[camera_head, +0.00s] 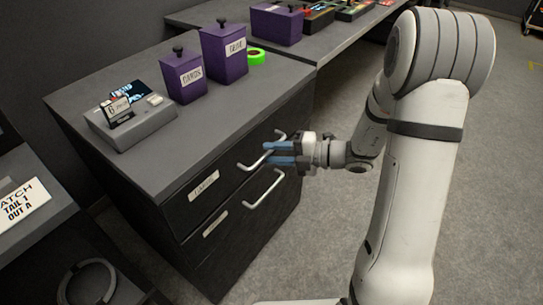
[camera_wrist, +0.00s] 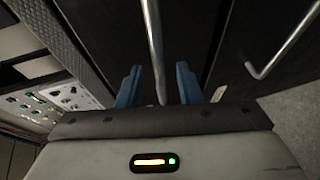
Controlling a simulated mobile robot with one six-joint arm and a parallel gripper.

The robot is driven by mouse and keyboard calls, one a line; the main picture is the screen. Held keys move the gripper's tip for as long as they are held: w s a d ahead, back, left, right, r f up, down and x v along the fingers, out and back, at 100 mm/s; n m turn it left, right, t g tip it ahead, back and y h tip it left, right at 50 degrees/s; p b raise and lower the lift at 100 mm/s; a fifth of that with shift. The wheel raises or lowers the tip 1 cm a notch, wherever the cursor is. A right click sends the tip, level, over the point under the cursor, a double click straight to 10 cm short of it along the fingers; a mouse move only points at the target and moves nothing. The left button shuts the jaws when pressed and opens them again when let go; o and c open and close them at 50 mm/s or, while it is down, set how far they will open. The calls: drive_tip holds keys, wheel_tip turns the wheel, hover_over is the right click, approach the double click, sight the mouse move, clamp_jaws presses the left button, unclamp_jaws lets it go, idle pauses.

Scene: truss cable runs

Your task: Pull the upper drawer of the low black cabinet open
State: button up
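The low black cabinet (camera_head: 150,195) has a grey top and two drawers, both closed as far as I can see. The upper drawer (camera_head: 228,180) has a label at its left and a silver bar handle (camera_head: 256,163). My gripper (camera_head: 270,153) is at that handle, with its blue fingers pointing at the drawer front. In the wrist view the handle (camera_wrist: 154,45) runs between the two fingers (camera_wrist: 158,88), with gaps showing on both sides. The fingers are apart. The lower drawer's handle (camera_head: 265,190) is just below; it also shows in the wrist view (camera_wrist: 285,50).
On the cabinet top stand two purple boxes (camera_head: 183,80) with black knobs, a grey device (camera_head: 130,118) and a green tape roll (camera_head: 257,57). A long bench (camera_head: 325,38) continues behind. A shelf with a sign (camera_head: 20,205) is at the left. The grey floor before the cabinet is clear.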

drive_tip(key=shift+w+a, duration=0.1)
drive_tip(key=shift+a, duration=0.25)
drive_tip(key=shift+c, duration=0.5)
clamp_jaws()
